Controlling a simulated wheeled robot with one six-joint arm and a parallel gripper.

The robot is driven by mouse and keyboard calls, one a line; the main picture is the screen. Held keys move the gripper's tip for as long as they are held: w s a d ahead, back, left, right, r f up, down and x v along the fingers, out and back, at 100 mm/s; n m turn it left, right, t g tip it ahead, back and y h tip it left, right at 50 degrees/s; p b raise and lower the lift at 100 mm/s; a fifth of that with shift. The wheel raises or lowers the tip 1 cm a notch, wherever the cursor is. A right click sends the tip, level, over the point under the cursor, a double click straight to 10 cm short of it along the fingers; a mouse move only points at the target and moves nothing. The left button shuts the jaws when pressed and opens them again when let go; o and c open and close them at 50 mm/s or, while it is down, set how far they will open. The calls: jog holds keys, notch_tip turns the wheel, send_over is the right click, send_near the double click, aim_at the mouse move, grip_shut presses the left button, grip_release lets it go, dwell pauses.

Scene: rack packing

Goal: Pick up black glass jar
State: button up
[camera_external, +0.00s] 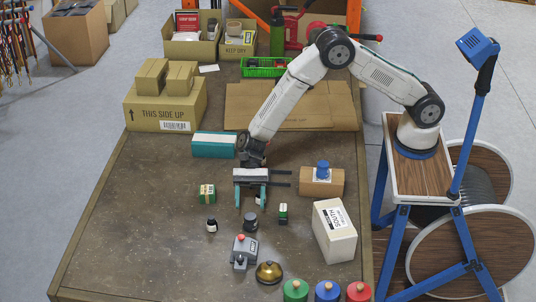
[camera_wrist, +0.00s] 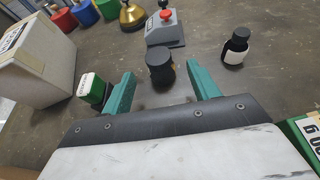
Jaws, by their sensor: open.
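A short black jar (camera_external: 250,222) stands upright on the brown table; its lower part looks dark grey in the external view. In the wrist view the jar (camera_wrist: 160,66) stands just beyond the fingertips, roughly in line with the gap between them. My gripper (camera_external: 251,203) is open and empty, its teal fingers apart on the table side nearer the arm; it also shows in the wrist view (camera_wrist: 163,86). A small black bottle with a white label (camera_external: 212,226) stands to the left, and in the wrist view the bottle (camera_wrist: 236,46) is at right.
A grey box with a red button (camera_external: 243,250) stands close beyond the jar, with a brass bell (camera_external: 269,272) beside it. Small green boxes (camera_external: 283,213) (camera_external: 207,193) flank my fingers. A white carton (camera_external: 334,231) and brown parcel (camera_external: 322,183) stand to the right. Table left is clear.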

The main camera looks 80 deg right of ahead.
aim_at(250, 221)
jog(key=x, duration=0.8)
jog(key=shift+s, duration=0.1)
jog(key=c, duration=1.1)
